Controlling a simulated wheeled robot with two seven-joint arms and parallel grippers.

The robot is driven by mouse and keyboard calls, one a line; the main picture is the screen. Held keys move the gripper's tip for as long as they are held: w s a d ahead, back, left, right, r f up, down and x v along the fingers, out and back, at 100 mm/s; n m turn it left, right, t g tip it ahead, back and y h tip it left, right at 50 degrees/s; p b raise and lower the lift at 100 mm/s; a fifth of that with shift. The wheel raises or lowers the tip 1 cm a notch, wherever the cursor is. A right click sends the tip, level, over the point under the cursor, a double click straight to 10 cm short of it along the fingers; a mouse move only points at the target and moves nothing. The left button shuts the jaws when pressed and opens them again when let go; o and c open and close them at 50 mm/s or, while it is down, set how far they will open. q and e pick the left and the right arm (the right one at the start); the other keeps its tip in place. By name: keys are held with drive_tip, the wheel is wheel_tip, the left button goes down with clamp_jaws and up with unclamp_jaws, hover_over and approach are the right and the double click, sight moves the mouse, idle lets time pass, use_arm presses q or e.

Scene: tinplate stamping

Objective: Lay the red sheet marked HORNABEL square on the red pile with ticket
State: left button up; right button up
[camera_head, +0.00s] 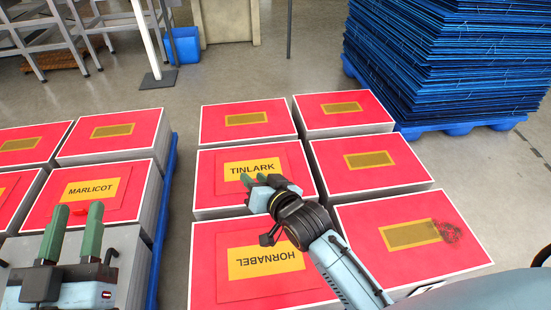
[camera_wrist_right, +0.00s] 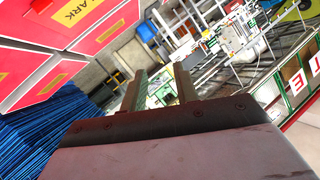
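The red HORNABEL sheet (camera_head: 240,291) lies on the front middle red pile (camera_head: 201,270), its yellow label upside down in the head view. It looks smaller than the pile top, with red margin around it. My right arm covers part of its right side. My right gripper (camera_head: 262,183) is over the red TINLARK sheet (camera_head: 226,187) on the pile behind; its fingers (camera_wrist_right: 160,88) stand apart and empty in the right wrist view. My left gripper (camera_head: 75,230) is at the lower left, green fingers apart, in front of the MARLICOT sheet (camera_head: 82,208). I cannot make out a ticket clearly.
The front right pile (camera_head: 445,265) has a dark scribble (camera_head: 450,231) beside its label and a small white piece (camera_head: 426,288) at its front edge. More red piles stand behind and left. A tall blue stack (camera_head: 440,60) stands back right. An aisle separates the pallets.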

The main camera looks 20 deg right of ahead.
drive_tip(key=s+r+n+t+y, duration=0.1)
drive_tip(key=s+r+n+t, duration=0.1)
drive_tip(key=s+r, duration=0.4)
drive_tip(key=s+r+n+t+y, duration=0.2)
drive_tip(key=s+r, duration=0.4)
drive_tip(key=r, duration=0.6)
drive_tip(key=shift+s+a+n+t, duration=0.2)
drive_tip(key=shift+n+t, duration=0.6)
drive_tip(key=shift+n, duration=0.3)
